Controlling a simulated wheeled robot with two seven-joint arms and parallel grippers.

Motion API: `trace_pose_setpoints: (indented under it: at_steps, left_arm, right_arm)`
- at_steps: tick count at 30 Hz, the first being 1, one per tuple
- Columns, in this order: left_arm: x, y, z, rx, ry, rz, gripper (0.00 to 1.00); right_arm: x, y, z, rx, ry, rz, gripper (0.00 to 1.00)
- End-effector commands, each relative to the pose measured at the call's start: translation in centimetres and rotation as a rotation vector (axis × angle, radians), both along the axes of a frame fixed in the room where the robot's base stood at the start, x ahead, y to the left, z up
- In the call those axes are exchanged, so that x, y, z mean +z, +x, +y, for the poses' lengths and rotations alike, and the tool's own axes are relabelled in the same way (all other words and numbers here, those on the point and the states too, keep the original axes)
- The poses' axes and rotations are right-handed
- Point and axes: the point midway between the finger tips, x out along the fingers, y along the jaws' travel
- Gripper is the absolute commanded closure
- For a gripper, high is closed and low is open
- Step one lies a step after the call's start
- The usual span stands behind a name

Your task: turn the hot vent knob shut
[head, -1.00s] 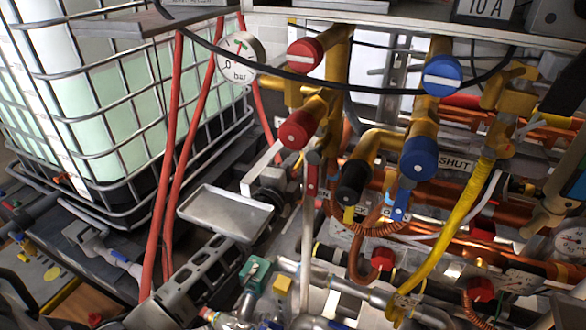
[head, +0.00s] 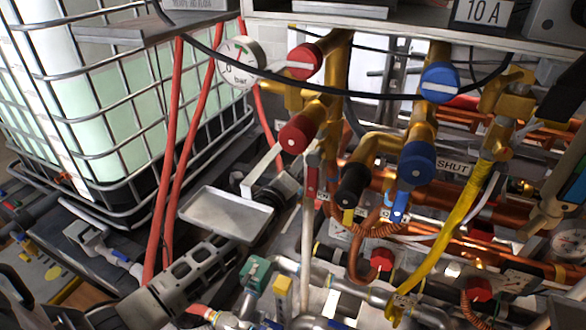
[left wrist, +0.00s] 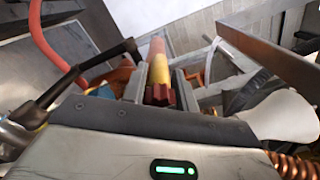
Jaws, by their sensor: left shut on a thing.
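In the left wrist view, a dark red ridged knob (left wrist: 160,96) shows between the grey fingers of my left gripper (left wrist: 159,88). I take it for the hot vent knob; no label on it shows. The gripper is shut on it, and the fingers hide its sides. A yellow and red piece (left wrist: 158,62) stands just beyond. In the head view my left arm comes in low at the left, and its fingertips cannot be made out among the fittings. My right gripper cannot be made out.
Two large red knobs (head: 305,60) and two blue knobs (head: 440,82) sit on brass valves. A metal tray (head: 226,215) stands left of the pipes. A black cable crosses in front. A caged tank (head: 110,120) stands at left. Copper pipes and hoses crowd the right.

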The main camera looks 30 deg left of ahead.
Motion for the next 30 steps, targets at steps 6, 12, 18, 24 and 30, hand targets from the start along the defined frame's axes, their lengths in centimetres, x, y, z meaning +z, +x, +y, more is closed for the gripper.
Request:
trace_pose_setpoints:
  at_steps: [6, 12, 18, 24, 30]
  left_arm:
    - [-0.12, -0.04, -0.01, 0.000, 0.034, 0.005, 0.94]
    - [-0.13, -0.04, -0.01, 0.000, 0.037, 0.005, 0.94]
    - [-0.13, -0.04, -0.01, 0.000, 0.036, 0.005, 0.69]
    - [-0.08, -0.03, -0.01, 0.000, 0.035, 0.003, 0.63]
    - [-0.11, -0.02, -0.01, 0.001, -0.011, 0.000, 0.63]
  right_arm:
    - [0.04, 0.04, 0.00, 0.001, -0.001, -0.001, 0.63]
    - [0.03, 0.03, 0.00, 0.001, -0.001, -0.001, 0.63]
    - [0.01, 0.03, 0.01, 0.001, -0.001, 0.000, 0.63]
    - [0.00, 0.03, 0.01, 0.001, -0.001, 0.000, 0.63]
    - [-0.11, 0.00, 0.10, -0.002, 0.003, 0.000, 0.63]
